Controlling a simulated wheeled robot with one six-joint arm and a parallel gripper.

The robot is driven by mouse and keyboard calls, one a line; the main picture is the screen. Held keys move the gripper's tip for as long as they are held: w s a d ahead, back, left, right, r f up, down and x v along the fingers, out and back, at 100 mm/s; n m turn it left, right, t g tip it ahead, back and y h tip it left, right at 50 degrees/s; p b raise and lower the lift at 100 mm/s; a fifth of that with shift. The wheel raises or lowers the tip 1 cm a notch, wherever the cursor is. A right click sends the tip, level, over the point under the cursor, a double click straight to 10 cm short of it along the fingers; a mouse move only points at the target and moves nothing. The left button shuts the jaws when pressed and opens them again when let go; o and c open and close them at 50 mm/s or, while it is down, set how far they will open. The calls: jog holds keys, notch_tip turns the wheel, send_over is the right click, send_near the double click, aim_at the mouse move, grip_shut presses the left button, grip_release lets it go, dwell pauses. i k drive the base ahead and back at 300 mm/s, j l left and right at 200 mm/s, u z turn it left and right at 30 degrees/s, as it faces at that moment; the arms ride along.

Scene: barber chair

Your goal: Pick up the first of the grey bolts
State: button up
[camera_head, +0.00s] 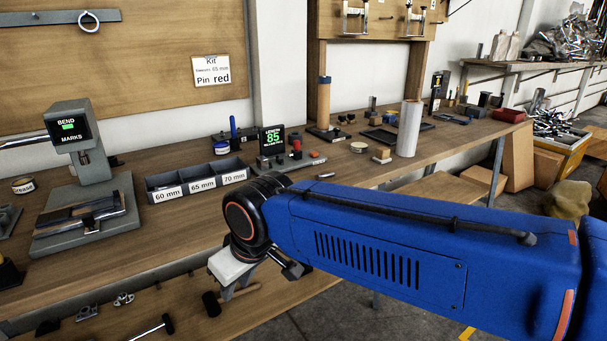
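My gripper (236,284) hangs at the end of my blue arm, in front of the bench's front edge. Its fingers point down and are partly hidden, so I cannot tell if they are open or shut. No grey bolt can be made out for certain. A small grey piece (326,175) lies on the bench just above my arm, too small to identify. A dark bin (197,177) with compartments labelled 60 mm, 65 mm and 70 mm stands on the bench, up and left of my gripper. What lies inside it is unclear.
A display reading 85 (272,139) stands behind the bin. A pale upright cylinder (409,128) stands further right. A lower shelf (190,310) holds a hammer (152,328). A sign reads "Pin red" (211,71).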

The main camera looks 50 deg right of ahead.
aim_at(319, 177)
jog(key=l+z, duration=0.25)
jog(key=l, duration=1.25)
jog(key=i, duration=0.05)
